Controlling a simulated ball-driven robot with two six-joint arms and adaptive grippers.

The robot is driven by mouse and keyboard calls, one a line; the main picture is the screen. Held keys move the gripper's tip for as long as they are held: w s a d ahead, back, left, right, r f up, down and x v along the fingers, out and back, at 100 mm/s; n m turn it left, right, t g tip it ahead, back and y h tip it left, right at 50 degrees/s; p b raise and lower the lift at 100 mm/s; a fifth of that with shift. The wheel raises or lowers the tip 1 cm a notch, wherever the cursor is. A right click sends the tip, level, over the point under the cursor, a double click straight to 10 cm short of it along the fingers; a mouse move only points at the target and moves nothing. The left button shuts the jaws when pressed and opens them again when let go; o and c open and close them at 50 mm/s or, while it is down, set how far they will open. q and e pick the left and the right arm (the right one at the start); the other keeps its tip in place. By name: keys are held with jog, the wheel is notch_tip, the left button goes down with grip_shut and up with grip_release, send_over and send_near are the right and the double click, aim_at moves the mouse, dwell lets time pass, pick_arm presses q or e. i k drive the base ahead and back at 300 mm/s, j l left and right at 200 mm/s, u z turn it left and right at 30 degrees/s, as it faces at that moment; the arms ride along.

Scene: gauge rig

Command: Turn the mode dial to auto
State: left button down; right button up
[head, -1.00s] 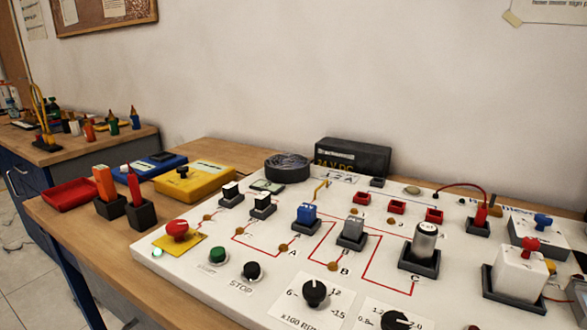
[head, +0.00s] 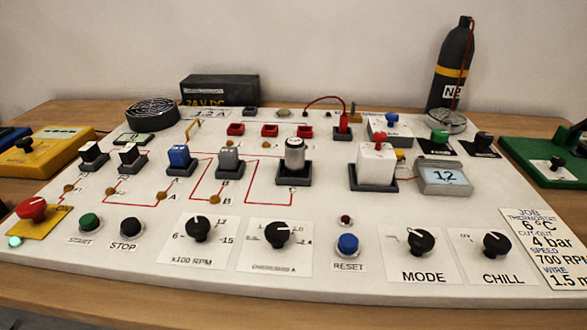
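The mode dial (head: 421,242) is a round black knob on a white label plate marked MODE, at the front right of the white panel (head: 330,268). A light mark on the knob seems to point up and to the left. The position markings around it are too small to read, so I cannot tell which mode it is set to. Neither of my grippers shows in the head view.
A similar black CHILL knob (head: 496,244) sits just right of the mode dial. The blue RESET button (head: 347,244) is to its left. A job card (head: 545,247) lies at the right.

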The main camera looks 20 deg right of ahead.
aim_at(421, 241)
jog(key=l+z, duration=0.1)
jog(key=z, duration=1.05)
